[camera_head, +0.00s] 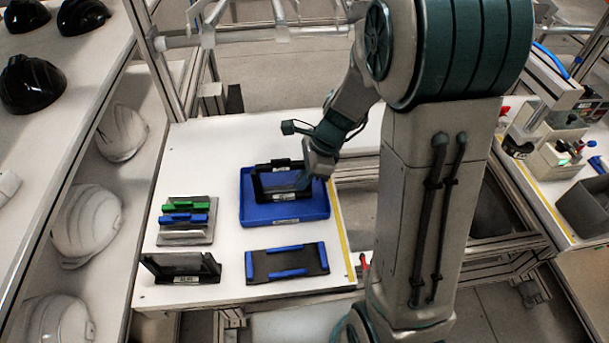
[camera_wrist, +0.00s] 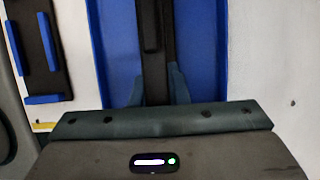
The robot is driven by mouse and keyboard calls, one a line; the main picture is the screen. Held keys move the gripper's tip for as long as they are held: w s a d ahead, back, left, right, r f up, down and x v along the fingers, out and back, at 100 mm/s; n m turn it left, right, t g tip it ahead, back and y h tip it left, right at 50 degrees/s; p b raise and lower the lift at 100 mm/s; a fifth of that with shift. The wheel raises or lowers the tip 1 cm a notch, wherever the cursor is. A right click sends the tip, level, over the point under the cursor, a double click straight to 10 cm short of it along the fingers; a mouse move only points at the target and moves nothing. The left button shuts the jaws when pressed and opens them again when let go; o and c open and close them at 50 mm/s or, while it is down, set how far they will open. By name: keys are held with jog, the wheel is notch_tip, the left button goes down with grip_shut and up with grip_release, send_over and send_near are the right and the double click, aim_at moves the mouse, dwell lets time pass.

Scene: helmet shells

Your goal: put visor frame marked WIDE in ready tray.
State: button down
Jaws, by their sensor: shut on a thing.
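A black visor frame (camera_head: 268,186) stands in the blue tray (camera_head: 310,208) on the white table. In the wrist view the fingers (camera_wrist: 157,90) close on the dark frame (camera_wrist: 152,60), with the blue tray (camera_wrist: 207,50) below. I cannot tell whether the frame touches the tray floor. Another black visor frame (camera_head: 182,268) stands at the table's front left, its label unreadable.
A black holder with blue bars (camera_head: 287,263) lies in front of the tray; it also shows in the wrist view (camera_wrist: 38,50). A rack with green and blue bars (camera_head: 187,220) stands left of the tray. White helmet shells (camera_head: 88,220) sit on the left shelf.

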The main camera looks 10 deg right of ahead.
jog(key=shift+f, duration=0.2)
jog(key=c, duration=1.4)
grip_release()
jog(key=shift+r, duration=0.1)
